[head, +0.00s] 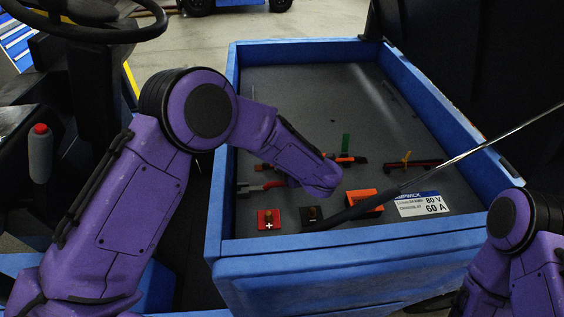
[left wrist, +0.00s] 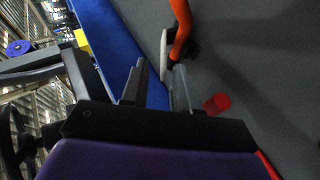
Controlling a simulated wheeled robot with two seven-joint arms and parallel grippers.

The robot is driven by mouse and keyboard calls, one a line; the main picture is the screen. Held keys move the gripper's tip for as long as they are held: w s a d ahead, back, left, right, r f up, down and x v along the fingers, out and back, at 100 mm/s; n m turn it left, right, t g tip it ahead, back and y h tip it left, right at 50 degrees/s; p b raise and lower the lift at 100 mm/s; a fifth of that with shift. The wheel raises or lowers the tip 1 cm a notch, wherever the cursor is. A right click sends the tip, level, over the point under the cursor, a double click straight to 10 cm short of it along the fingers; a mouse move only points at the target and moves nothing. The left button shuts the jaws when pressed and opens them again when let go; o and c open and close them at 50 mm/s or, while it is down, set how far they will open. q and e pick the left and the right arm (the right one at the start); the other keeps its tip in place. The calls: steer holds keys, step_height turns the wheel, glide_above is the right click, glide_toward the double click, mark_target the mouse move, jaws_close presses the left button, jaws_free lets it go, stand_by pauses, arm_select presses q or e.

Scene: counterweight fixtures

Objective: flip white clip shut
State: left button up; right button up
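The white clip (left wrist: 163,52) shows in the left wrist view as a thin upright white strip, beside a curved orange part (left wrist: 182,22) and a dark piece. In the head view I cannot make it out; my left arm covers that area. My left gripper (left wrist: 158,88) has its two grey fingers apart, with the strip just ahead of the gap between them. Whether a finger touches it I cannot tell. In the head view the left fingers are hard to make out. My right arm is at the lower right of the head view; its gripper is out of sight.
A blue-walled compartment (head: 340,246) holds a red block (head: 268,219), a black block (head: 311,213), an orange block (head: 362,196), a green upright tab (head: 346,142) and a yellow-orange one (head: 406,157). The far floor is mostly clear.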

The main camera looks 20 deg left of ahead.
arm_select(q)
steer(key=b+v, duration=0.2)
steer(key=v, duration=0.8)
steer(key=shift+s+d, duration=0.15)
steer(key=shift+s, duration=0.05)
steer(key=shift+r, duration=0.1)
